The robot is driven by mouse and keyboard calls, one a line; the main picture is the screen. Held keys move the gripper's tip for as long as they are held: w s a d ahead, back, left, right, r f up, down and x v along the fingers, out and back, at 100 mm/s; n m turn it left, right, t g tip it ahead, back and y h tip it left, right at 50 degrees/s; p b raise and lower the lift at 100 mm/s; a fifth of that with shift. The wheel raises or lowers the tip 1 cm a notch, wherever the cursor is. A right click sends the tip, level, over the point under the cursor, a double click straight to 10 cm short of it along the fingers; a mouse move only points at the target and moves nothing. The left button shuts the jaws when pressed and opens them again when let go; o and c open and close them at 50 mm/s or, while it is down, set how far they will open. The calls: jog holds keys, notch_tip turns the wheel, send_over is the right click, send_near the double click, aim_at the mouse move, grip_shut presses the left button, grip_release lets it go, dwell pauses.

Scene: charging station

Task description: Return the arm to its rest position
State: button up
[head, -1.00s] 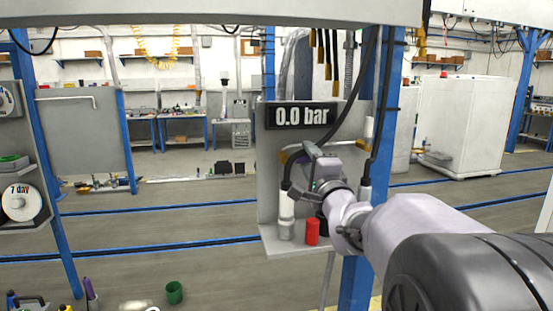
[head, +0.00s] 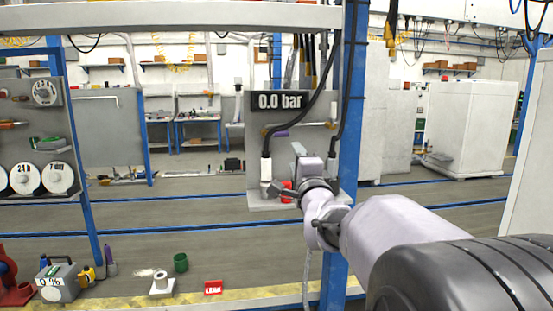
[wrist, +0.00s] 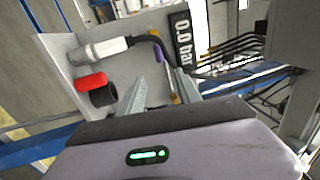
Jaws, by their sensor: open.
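My gripper (head: 292,170) is in front of the charging station panel in the head view, at the end of my outstretched arm. It also shows in the wrist view (wrist: 150,78), where its two grey fingers stand apart with nothing between them. The panel carries a black display (head: 280,101) reading 0.0 bar. On its shelf (head: 262,204) are a white fitting with a black hose (head: 266,168) and a red cylinder (head: 287,190), partly hidden by my gripper. In the wrist view the white fitting (wrist: 104,48), red cylinder (wrist: 91,81) and a black cylinder (wrist: 103,97) lie left of my fingers.
A blue post (head: 351,110) stands right behind my arm. A board with gauges and dials (head: 40,175) is at the left.

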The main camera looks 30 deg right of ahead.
jog(key=shift+w+f, duration=0.1)
jog(key=shift+w, duration=0.15)
jog(key=s+a+f+n+g+y, duration=0.2)
jog(key=s+a+f+n+g, duration=0.2)
jog(key=s+a+f, duration=0.4)
jog(key=s+a+f+n+g+y, duration=0.3)
jog(key=s+a+f+n+g, duration=0.2)
jog(key=s, duration=1)
jog(key=s+a+f+n+g+y, duration=0.3)
jog(key=s+a+f+n, duration=0.5)
jog(key=s+a+f, duration=0.3)
jog(key=shift+s+a+f+g, duration=0.3)
jog(key=shift+a+f+g, duration=0.25)
jog(key=shift+g, duration=0.25)
